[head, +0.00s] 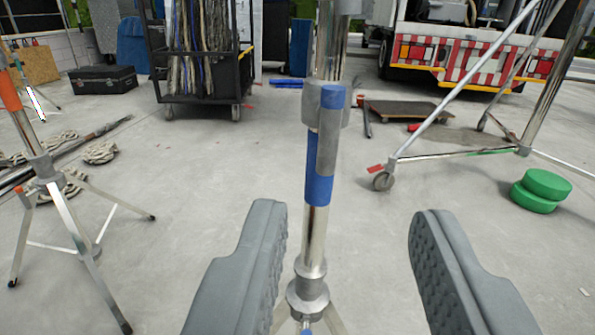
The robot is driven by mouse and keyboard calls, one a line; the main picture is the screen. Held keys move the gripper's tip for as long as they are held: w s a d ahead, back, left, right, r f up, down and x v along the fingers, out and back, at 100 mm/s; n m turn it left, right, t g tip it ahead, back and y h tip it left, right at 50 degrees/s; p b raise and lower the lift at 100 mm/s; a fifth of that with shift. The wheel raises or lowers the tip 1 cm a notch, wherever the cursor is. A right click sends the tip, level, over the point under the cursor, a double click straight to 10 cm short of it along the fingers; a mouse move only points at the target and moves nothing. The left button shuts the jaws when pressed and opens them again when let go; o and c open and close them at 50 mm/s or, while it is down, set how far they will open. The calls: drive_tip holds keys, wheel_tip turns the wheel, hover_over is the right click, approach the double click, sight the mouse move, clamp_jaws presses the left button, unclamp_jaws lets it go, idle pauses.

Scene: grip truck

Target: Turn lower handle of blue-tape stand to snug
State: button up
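The blue-tape stand (314,228) rises upright in the middle of the head view, a chrome pole with blue tape (316,185) around it. A grey collar (313,105) sits above the tape. From it a grey handle (327,150) with a blue end (333,97) lies almost upright along the front of the pole. My gripper (348,213) is open and empty, with one ridged grey finger on each side in the lower picture. The pole shows between the fingers, nearer the left one. The handle appears above the fingertips, and no contact shows.
An orange-marked stand (45,170) with spread legs is at left. A wheeled stand (455,153) and green discs (540,190) are at right. A cable cart (200,99), black case (103,79), flat dolly (405,112) and truck (470,50) stand behind. Concrete floor between is mostly clear.

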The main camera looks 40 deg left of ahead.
sight(331, 125)
drive_tip(key=shift+y, duration=0.3)
drive_tip(key=x, duration=0.5)
drive_tip(key=f+x, duration=0.1)
drive_tip(key=x, duration=0.5)
drive_tip(key=f+x, duration=0.1)
drive_tip(key=x, duration=0.5)
drive_tip(key=shift+r, duration=0.1)
drive_tip(key=shift+s, duration=0.1)
clamp_jaws()
